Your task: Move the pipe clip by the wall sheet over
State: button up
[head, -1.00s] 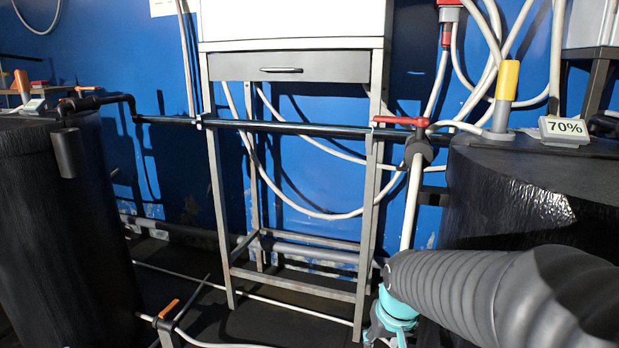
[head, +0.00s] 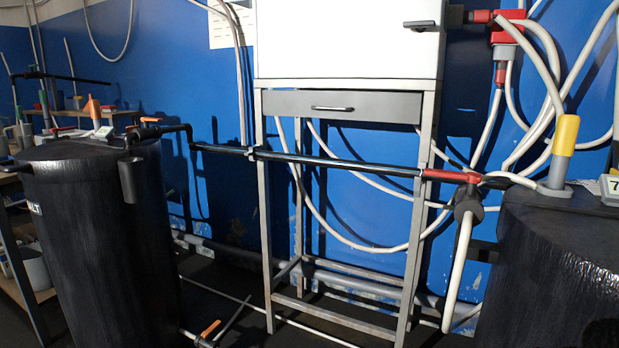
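A wall sheet (head: 222,26), white with faint print, hangs on the blue wall at the upper left of the white cabinet. Below it, a thin dark pipe (head: 330,162) runs across in front of the cabinet's stand. My gripper is not in view.
A black-wrapped tank (head: 95,240) stands at the left and another (head: 560,260) at the right. A red-handled valve (head: 450,176) is at the pipe's right end. White hoses (head: 545,100) hang at the right. Thin pipes and an orange-handled valve (head: 210,328) lie low on the floor.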

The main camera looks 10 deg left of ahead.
aim_at(250, 153)
jog(key=k, duration=0.55)
jog(key=u, duration=0.85)
jog(key=i, duration=0.8)
jog(key=u, duration=0.65)
jog(key=i, duration=0.8)
jog(key=z, duration=0.8)
jog(key=i, duration=0.75)
jog(key=z, duration=0.65)
